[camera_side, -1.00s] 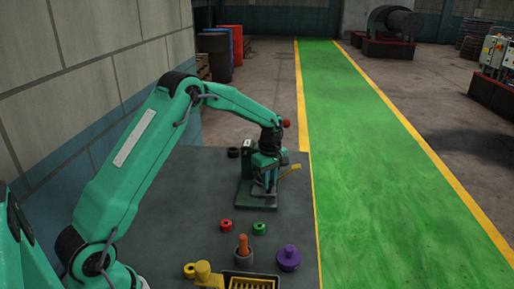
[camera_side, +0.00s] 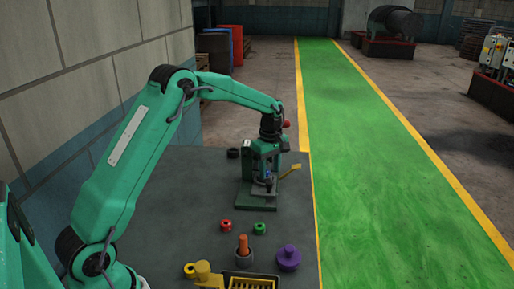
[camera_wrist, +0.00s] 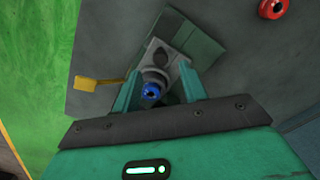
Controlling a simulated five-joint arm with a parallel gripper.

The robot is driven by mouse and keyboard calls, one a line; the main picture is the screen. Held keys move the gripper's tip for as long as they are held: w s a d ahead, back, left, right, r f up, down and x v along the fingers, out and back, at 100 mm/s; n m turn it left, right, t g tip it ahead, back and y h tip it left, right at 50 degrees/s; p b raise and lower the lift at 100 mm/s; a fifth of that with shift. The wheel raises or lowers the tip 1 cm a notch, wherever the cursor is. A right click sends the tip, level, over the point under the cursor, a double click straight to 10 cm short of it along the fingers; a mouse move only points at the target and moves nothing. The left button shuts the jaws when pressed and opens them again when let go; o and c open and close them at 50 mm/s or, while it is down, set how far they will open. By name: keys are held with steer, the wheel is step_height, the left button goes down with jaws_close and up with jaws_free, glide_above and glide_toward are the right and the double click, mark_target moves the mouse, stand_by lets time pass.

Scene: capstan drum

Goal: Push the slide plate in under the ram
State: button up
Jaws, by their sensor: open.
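The green press (camera_side: 246,170) stands on a green base (camera_side: 258,205) near the table's far right corner. A light grey block, apparently the slide plate (camera_wrist: 156,49), shows in the wrist view beyond a grey cylinder with a blue end (camera_wrist: 152,92). Whether it lies under the ram I cannot tell. My gripper (camera_wrist: 155,88) is open, with one finger on each side of the blue-ended part in the picture; contact is unclear. In the side view my gripper (camera_side: 266,172) points down at the press and hides much of it, including the ram.
A yellow bar (camera_side: 290,171) sticks out right of the press. A red ring (camera_side: 226,225), green ring (camera_side: 259,228), purple knob (camera_side: 288,258), orange peg (camera_side: 243,244) and yellow tray (camera_side: 252,281) stand nearer. A black ring (camera_side: 233,153) lies left of the press.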

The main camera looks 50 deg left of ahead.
steer(key=shift+r, duration=1.7)
